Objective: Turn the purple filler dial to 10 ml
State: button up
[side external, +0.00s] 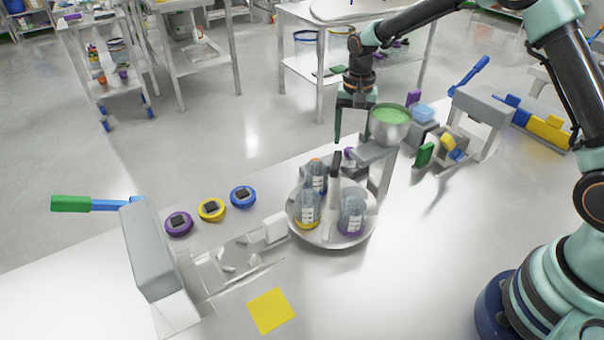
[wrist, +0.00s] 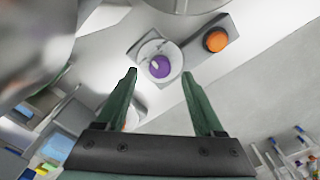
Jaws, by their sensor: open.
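The purple filler dial (wrist: 160,67) sits on a white round plate on a grey box in the wrist view. A pale pointer mark shows on the left part of its face; the scale marks are too small to read. In the side view a small purple spot (side external: 349,153) beside the filler stand looks like the dial, mostly hidden. My gripper (wrist: 159,74) is open, with its green fingertips apart on either side of the dial in the picture. I cannot tell how far they are from it. In the side view my gripper (side external: 350,138) hangs beside the filler's bowl.
An orange button (wrist: 215,40) is right of the dial. The steel bowl of green granules (side external: 391,116) stands close to my gripper. A round tray (side external: 328,238) with flasks lies in front. Purple, yellow and blue round pieces (side external: 211,209) lie left. The bench front is mostly clear.

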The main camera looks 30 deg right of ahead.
notch_tip(320, 180, up, 10)
jog(key=shift+f, duration=0.25)
notch_tip(320, 180, down, 12)
jog(key=m, duration=0.3)
jog(key=shift+f+m, duration=0.15)
jog(key=shift+m, duration=0.15)
dwell(0.5)
grip_shut()
